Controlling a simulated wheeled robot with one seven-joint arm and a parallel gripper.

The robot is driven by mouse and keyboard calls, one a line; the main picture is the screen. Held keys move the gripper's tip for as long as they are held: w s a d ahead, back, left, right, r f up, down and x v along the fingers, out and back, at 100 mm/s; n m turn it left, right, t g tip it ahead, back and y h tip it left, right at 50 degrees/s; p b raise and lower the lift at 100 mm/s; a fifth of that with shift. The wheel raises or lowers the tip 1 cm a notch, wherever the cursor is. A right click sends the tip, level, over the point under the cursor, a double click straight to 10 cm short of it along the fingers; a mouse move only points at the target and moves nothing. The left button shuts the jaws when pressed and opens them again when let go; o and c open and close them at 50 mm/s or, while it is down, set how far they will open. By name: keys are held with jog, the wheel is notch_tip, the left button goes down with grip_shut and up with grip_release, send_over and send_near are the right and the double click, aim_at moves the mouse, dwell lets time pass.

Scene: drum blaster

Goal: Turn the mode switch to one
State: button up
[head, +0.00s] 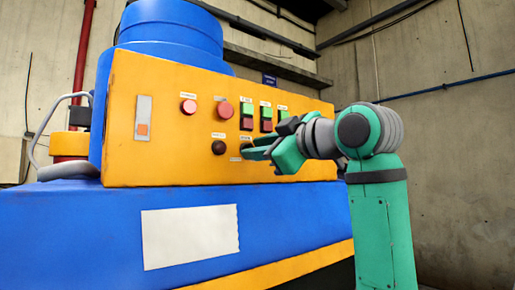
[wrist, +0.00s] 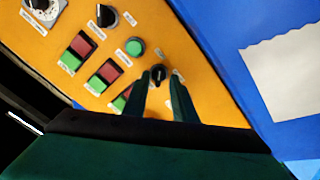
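In the wrist view, a small black rotary switch (wrist: 158,73) sits on the yellow panel between the tips of my gripper (wrist: 161,82). The fingers are apart, one on each side of the switch. I cannot tell whether they touch it. The labels are too blurred to read, so its name and setting are unclear. In the head view, my gripper (head: 256,149) reaches the panel from the right, and its fingers cover the switch. A larger black knob (wrist: 106,16) is farther up the panel in the wrist view.
The yellow control panel (head: 140,85) has red buttons and several green-red button pairs; one pair (wrist: 78,52) and a round green button (wrist: 135,46) lie close by in the wrist view. Below is a blue machine body (head: 90,235) with a blank white sheet (head: 190,236).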

jog(key=shift+d, duration=0.15)
jog(key=v, duration=1)
jog(key=shift+s, duration=0.25)
jog(key=shift+d, duration=0.1)
